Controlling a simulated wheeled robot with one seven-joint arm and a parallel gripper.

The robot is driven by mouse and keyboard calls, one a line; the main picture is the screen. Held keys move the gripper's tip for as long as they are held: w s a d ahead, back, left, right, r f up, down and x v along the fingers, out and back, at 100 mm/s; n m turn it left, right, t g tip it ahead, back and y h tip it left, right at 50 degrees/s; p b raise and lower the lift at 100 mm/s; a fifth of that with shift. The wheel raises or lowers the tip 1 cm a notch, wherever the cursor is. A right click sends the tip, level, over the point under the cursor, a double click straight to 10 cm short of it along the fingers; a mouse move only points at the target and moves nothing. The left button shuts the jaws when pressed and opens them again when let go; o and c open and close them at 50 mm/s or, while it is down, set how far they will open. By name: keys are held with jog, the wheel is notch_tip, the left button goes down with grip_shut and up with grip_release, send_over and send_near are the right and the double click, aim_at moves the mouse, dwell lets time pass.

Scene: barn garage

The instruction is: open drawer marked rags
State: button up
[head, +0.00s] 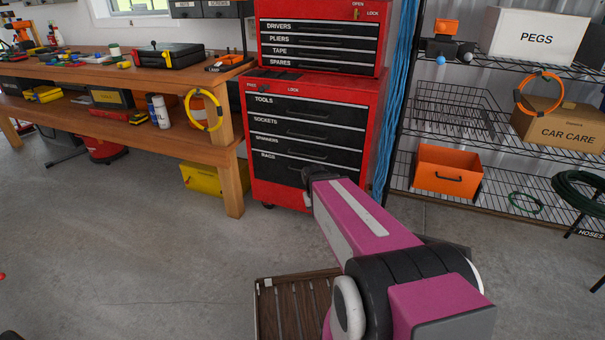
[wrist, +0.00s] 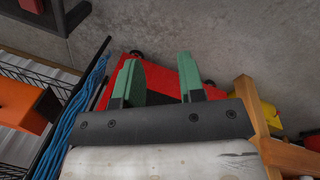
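The red tool cabinet (head: 375,118) stands in the middle of the head view with its drawers flush. The drawer marked RAGS (head: 279,164) is the lowest labelled one, shut, with a dark handle bar partly behind my arm. My arm reaches toward its right part, hiding my fingertips in the head view. In the wrist view, which looks upside down, my gripper (wrist: 160,80) has two green fingers apart with nothing seen between them. The red cabinet (wrist: 160,65) shows just beyond them, with a dark front partly hidden. I cannot tell whether the fingers touch the handle.
A wooden workbench (head: 235,130) stands left of the cabinet, with a yellow case (head: 200,180) beneath it. Blue cords (head: 395,100) hang to the right, beside a wire shelf with an orange bin (head: 447,170).

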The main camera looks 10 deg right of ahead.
jog(key=w+d+f+n+t+h, duration=0.15)
jog(key=w+f+h, duration=0.3)
jog(key=w, duration=0.75)
jog(key=n+t+h, duration=0.6)
jog(key=t, duration=0.2)
send_near(311, 161)
jog(key=s+a+f, duration=0.2)
jog(key=a+f, duration=0.2)
jog(key=f, duration=0.1)
jog(key=shift+n+h, duration=0.25)
jog(key=x, duration=1)
jog(key=shift+d+f, duration=0.25)
grip_shut()
